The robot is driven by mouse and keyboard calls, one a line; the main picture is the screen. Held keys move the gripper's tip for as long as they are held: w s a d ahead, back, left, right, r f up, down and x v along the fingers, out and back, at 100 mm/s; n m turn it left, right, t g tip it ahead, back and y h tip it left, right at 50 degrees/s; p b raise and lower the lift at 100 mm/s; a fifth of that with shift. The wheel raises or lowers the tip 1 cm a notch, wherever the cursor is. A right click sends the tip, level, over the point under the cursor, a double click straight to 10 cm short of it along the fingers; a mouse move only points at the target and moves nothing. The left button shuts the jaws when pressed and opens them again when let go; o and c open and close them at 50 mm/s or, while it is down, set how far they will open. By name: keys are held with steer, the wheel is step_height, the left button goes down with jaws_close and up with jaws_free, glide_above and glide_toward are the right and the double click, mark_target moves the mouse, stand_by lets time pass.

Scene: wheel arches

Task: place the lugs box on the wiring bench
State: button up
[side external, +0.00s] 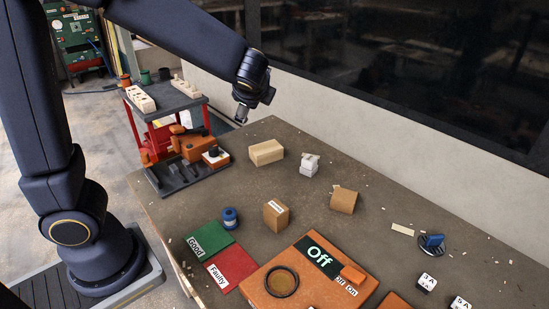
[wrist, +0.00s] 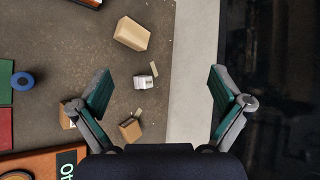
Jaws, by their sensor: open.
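My gripper (side external: 241,113) hangs above the far edge of the brown tabletop, open and empty; its spread fingers also show in the wrist view (wrist: 160,82). Three cardboard boxes lie apart below it: a long one (side external: 266,152), a box with a white label (side external: 276,216) and a plain-looking one (side external: 343,200). In the wrist view they are the long box (wrist: 132,34), the labelled box (wrist: 67,117) and the plain one (wrist: 131,130). I cannot read which is the lugs box. No surface is marked as the wiring bench; the tabletop (side external: 235,180) carries the boxes.
A small white item (side external: 309,166) stands between the boxes. A blue spool (side external: 230,218) is by the green Good mat (side external: 208,240) and red Faulty mat (side external: 231,268). An orange Off/On panel (side external: 320,290) fills the front. A red-framed cart (side external: 165,110) stands beyond the table's left end.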

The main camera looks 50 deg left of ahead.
steer(key=w+d+f+m+t, duration=0.3)
steer(key=w+d+f+m, duration=0.4)
steer(key=w+d, duration=0.1)
steer(key=w+d+f+m+t+h, duration=0.2)
steer(key=d+f+m, duration=0.6)
steer(key=d+f, duration=0.35)
steer(key=m+h, duration=0.1)
steer(key=m, duration=0.2)
glide_toward(344, 195)
steer(key=shift+t, duration=0.4)
steer(key=x, duration=0.7)
steer(key=shift+s+f, duration=0.1)
steer(key=shift+f, duration=0.15)
steer(key=x, duration=0.5)
steer(key=shift+w+a+f, duration=0.1)
steer(key=shift+w+f, duration=0.1)
steer(key=shift+w, duration=0.1)
steer(key=shift+c, duration=0.2)
steer(key=shift+s, duration=0.1)
steer(key=c, duration=1.3)
steer(key=shift+o, duration=0.2)
